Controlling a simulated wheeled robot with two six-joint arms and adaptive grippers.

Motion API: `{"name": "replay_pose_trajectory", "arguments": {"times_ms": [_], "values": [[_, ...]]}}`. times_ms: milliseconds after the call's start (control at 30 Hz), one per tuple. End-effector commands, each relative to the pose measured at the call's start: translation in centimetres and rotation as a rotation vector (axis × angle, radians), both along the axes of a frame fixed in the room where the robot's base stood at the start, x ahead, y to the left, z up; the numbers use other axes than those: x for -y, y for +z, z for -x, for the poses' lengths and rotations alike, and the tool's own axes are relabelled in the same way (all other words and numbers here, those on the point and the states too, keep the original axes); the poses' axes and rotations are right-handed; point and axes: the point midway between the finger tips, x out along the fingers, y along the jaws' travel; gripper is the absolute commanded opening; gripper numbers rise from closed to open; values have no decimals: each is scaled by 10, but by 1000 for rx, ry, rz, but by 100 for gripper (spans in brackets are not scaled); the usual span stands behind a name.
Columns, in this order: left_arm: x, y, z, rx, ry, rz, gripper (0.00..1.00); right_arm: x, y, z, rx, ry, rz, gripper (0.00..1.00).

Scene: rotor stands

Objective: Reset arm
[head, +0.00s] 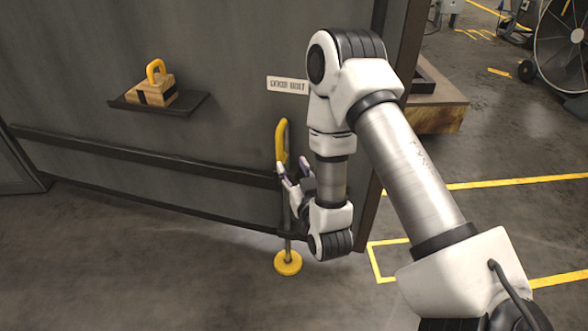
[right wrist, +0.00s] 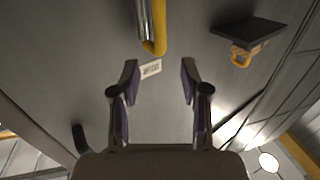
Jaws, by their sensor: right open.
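My right gripper (head: 290,173) is open beside the door bolt on the grey door panel. The door bolt is a metal rod with a yellow handle (head: 281,138) at its top and a round yellow foot (head: 288,263) near the floor. In the right wrist view the open fingers (right wrist: 160,82) have nothing held between them. The bolt's yellow end (right wrist: 157,47) shows beyond the fingertips there. I cannot tell whether a finger touches the rod. My left gripper is not in view.
A sign reading DOOR BOLT (head: 287,85) is on the panel. A dark shelf (head: 190,104) at left carries a wooden block (head: 153,91) with a yellow handle. A wooden-sided box (head: 437,112) stands behind the panel's right edge. A large fan (head: 561,45) is far right. Floor at front left is clear.

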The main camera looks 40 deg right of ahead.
Motion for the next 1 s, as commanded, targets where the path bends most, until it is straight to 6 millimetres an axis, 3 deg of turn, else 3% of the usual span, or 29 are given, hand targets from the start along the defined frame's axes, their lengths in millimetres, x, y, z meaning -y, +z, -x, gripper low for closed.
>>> {"name": "replay_pose_trajectory", "arguments": {"times_ms": [533, 633, 767, 833, 900, 1000], "values": [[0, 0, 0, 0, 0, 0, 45, -2, 0, 5, 0, 0, -1, 45], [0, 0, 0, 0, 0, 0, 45, -3, -8, 8, -18, 4, 2, 45], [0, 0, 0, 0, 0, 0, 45, -29, -58, 24, -152, 78, 21, 45], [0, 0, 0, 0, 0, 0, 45, -48, -104, 41, -326, 132, -5, 45], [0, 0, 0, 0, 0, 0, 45, -66, -154, 68, -536, 181, -44, 45], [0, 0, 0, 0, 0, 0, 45, -84, -206, 114, -812, 226, -99, 45]]}}
